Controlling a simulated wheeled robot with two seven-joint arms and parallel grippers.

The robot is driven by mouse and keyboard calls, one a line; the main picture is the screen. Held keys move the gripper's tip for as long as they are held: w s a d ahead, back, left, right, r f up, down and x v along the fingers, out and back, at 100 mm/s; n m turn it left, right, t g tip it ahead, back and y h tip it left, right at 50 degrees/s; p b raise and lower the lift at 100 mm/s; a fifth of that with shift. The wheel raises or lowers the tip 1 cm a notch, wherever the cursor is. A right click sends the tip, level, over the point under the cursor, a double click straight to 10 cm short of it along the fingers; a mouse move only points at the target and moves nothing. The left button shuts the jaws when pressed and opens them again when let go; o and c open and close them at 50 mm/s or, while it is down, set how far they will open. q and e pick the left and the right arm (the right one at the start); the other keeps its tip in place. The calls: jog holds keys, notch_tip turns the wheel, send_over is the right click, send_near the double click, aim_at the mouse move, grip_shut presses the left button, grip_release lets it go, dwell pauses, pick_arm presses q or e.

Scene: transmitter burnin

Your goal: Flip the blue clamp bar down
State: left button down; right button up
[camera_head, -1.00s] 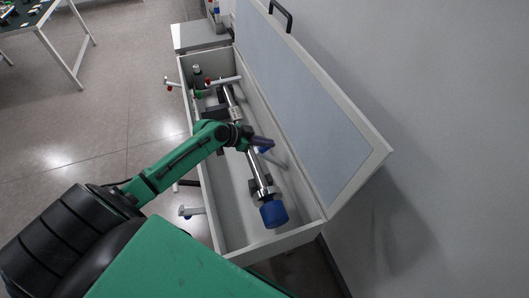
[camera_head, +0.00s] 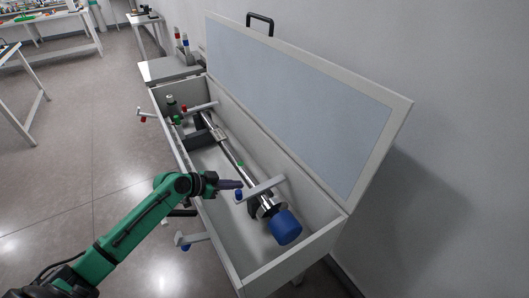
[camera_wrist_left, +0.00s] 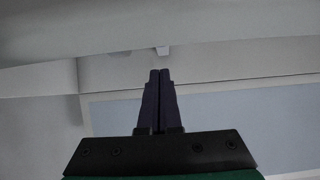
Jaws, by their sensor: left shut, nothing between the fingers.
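The blue clamp bar (camera_head: 264,186) is a pale bar with a blue knob (camera_head: 239,195) at its left end. In the head view it lies across the metal tube (camera_head: 233,156), near the tube's large blue end cap (camera_head: 284,226). My left gripper (camera_head: 240,184) is shut and empty, with its fingertips just above the blue knob. I cannot tell whether they touch. In the left wrist view the dark fingers (camera_wrist_left: 160,75) are closed together with nothing between them. The right gripper is not in view.
The tube lies in a long white box (camera_head: 225,238) with its lid (camera_head: 300,105) raised along the right. A red-knobbed bar (camera_head: 202,106) crosses the far end. Side handles stick out left, one with a red tip (camera_head: 141,118), one with a blue tip (camera_head: 185,246).

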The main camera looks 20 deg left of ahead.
pick_arm(q)
jog(key=shift+s+a+f+b, duration=0.2)
jog(key=shift+f+b, duration=0.2)
jog(key=shift+f, duration=0.2)
jog(key=shift+s+a+f+b, duration=0.15)
jog(key=shift+f+b, duration=0.2)
jog(key=shift+f, duration=0.2)
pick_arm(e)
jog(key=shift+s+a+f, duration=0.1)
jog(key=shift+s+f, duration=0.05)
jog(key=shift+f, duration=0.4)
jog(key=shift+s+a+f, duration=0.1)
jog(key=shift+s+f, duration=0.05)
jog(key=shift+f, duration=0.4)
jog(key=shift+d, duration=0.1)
pick_arm(q)
jog(key=v, duration=1.4)
jog(key=shift+s+r+p, duration=0.15)
jog(key=shift+r+p, duration=0.05)
jog(key=shift+p, duration=0.25)
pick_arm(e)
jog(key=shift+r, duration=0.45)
